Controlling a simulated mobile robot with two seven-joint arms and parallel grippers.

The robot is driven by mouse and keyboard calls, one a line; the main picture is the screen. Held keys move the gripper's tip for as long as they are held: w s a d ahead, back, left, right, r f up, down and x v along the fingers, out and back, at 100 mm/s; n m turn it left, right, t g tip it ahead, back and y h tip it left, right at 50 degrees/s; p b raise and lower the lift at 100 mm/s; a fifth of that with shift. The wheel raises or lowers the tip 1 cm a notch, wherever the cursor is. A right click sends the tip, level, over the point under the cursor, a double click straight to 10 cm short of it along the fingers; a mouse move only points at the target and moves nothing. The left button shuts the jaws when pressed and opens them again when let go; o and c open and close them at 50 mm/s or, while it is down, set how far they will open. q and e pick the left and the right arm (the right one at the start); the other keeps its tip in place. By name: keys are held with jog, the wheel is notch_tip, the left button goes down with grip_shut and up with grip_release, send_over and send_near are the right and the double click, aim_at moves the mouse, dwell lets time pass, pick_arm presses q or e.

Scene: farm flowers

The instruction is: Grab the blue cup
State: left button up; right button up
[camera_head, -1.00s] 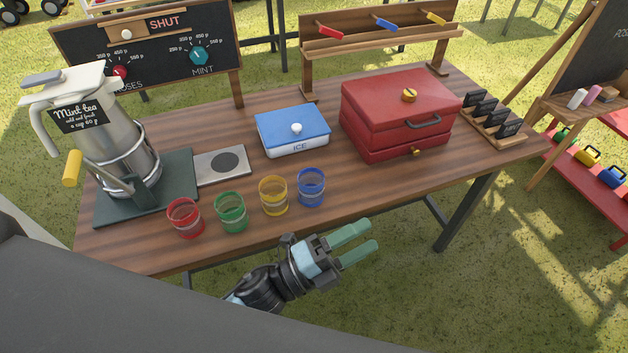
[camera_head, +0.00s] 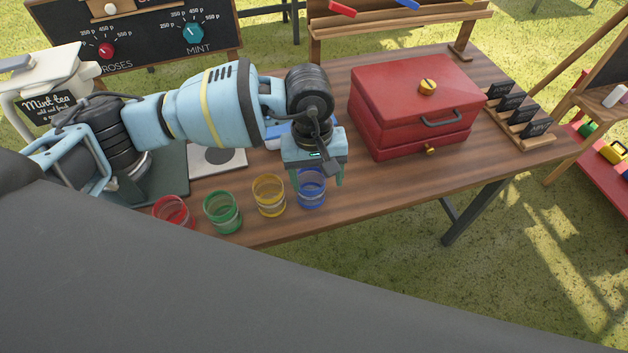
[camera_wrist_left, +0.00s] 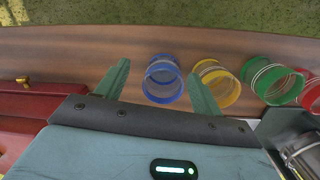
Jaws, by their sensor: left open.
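The blue cup (camera_head: 312,190) stands upright on the wooden table near its front edge, at the right end of a row of cups. My left gripper (camera_head: 318,182) is open and points down above and behind the blue cup, with a finger to each side of it in the head view. In the left wrist view the blue cup (camera_wrist_left: 163,80) shows between the open fingertips, a little beyond them. I cannot tell whether a finger touches it. My right gripper does not show.
The yellow cup (camera_head: 269,196) stands close left of the blue cup, then the green cup (camera_head: 222,212) and the red cup (camera_head: 172,211). A red box (camera_head: 415,105) stands to the right and behind. My left arm hides much of the blue-lidded ice box (camera_head: 272,138).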

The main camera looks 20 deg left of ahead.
pick_arm(q)
jog(key=w+a+r+y, duration=0.1)
jog(key=w+a, duration=0.1)
send_over(310, 183)
jog(key=s+d, duration=0.1)
jog(key=s, duration=0.1)
jog(key=shift+t, duration=0.3)
jog(key=shift+s+f, duration=0.2)
jog(key=shift+f, duration=3.75)
jog(key=shift+c, duration=0.5)
